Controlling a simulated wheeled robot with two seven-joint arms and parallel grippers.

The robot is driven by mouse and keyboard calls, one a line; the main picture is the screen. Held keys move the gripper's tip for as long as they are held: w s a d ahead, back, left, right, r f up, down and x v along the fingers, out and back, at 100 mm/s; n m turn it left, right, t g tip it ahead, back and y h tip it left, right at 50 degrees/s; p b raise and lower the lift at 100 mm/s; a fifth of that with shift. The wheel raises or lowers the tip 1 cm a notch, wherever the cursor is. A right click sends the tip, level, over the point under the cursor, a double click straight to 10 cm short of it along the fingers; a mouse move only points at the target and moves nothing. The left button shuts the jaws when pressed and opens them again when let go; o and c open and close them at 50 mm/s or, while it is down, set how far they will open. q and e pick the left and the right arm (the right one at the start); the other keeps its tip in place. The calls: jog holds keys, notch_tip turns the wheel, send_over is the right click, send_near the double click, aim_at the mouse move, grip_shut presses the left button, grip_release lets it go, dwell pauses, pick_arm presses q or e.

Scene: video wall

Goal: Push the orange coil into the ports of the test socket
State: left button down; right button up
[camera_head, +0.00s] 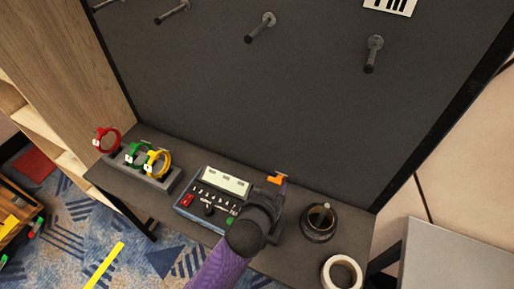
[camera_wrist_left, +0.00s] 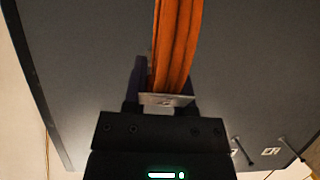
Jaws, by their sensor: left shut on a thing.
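The orange coil (camera_wrist_left: 178,45) rises as a bundle of strands from between the fingers of my left gripper (camera_wrist_left: 163,99) in the wrist view. In the head view a small orange part of it shows just beyond my left gripper (camera_head: 275,188), which is shut on it. The gripper is at the right end of a dark tester box (camera_head: 212,196) on the shelf, which has a pale display, a red part and a green part. I cannot pick out the test socket's ports; my gripper and wrist cover part of that area. My right gripper is out of view.
Red (camera_head: 108,140), green (camera_head: 135,154) and yellow (camera_head: 157,164) coils stand in a grey rack at left. A dark round pot (camera_head: 319,222) and a white roll (camera_head: 341,272) are at right. A dark wall panel (camera_head: 290,100) with pegs rises behind.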

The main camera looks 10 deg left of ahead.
pick_arm(q)
jog(key=shift+s+d+f, duration=0.15)
jog(key=shift+f, duration=0.05)
notch_tip(320, 180, down, 5)
jog(key=b, duration=0.5)
jog(key=shift+f, duration=0.1)
jog(key=shift+f+b, duration=0.45)
jog(key=shift+b, duration=0.15)
jog(key=shift+r, duration=0.1)
jog(key=shift+f, duration=0.35)
dwell(0.4)
jog(key=shift+f, duration=0.5)
jog(key=shift+f+b, duration=0.15)
jog(key=shift+b, duration=0.2)
